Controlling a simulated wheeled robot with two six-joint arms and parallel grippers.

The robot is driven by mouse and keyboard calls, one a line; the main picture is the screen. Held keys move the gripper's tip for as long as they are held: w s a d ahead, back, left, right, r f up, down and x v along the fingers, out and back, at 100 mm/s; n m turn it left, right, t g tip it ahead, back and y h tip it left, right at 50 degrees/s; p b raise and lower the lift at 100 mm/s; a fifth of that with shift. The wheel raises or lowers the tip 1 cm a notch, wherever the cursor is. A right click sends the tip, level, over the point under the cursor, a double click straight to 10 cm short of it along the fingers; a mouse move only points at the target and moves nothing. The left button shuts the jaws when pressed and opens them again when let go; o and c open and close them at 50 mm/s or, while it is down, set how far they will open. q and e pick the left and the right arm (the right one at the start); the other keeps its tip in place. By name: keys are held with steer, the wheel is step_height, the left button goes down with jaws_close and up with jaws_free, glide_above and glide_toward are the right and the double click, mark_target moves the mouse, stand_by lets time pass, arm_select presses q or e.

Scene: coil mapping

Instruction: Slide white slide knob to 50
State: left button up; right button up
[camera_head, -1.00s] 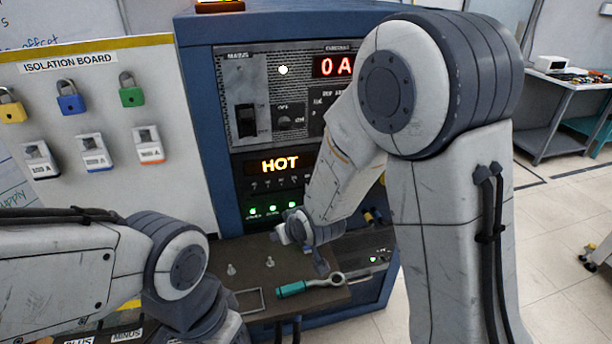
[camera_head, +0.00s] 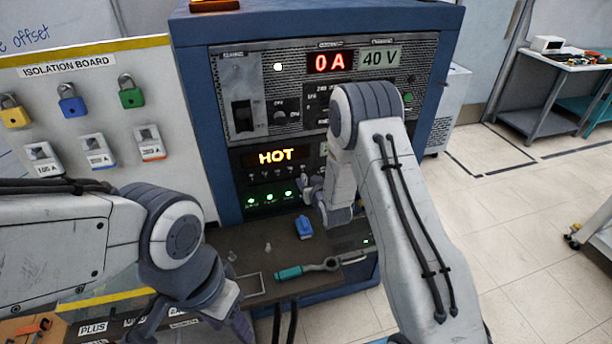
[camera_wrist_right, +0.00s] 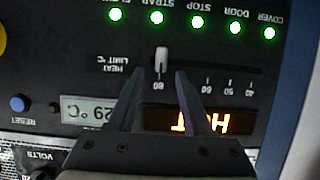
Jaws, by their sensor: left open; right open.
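The white slide knob (camera_wrist_right: 161,60) shows in the right wrist view, which sees the panel upside down. It stands at the 80 mark of the HEAT LIMIT °C slot, whose scale runs toward 40 on the picture's right. My right gripper (camera_wrist_right: 159,72) is open, with one fingertip on each side of the knob's lower end; I cannot tell if they touch it. In the head view my right gripper (camera_head: 312,190) is at the panel below the HOT display (camera_head: 278,157) and hides the knob. My left gripper (camera_head: 197,322) is open and empty at the lower left.
The small display (camera_wrist_right: 90,112) reads 29 °C. A blue RESET button (camera_wrist_right: 18,103) is nearby. Below the panel, a shelf (camera_head: 262,232) holds a blue object (camera_head: 304,228), a teal-handled wrench (camera_head: 300,270) and small bolts. The isolation board (camera_head: 85,120) with padlocks stands at left.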

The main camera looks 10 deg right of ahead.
mark_target(304, 180)
steer(key=shift+x, duration=1.4)
steer(key=shift+c, duration=0.3)
jaws_close()
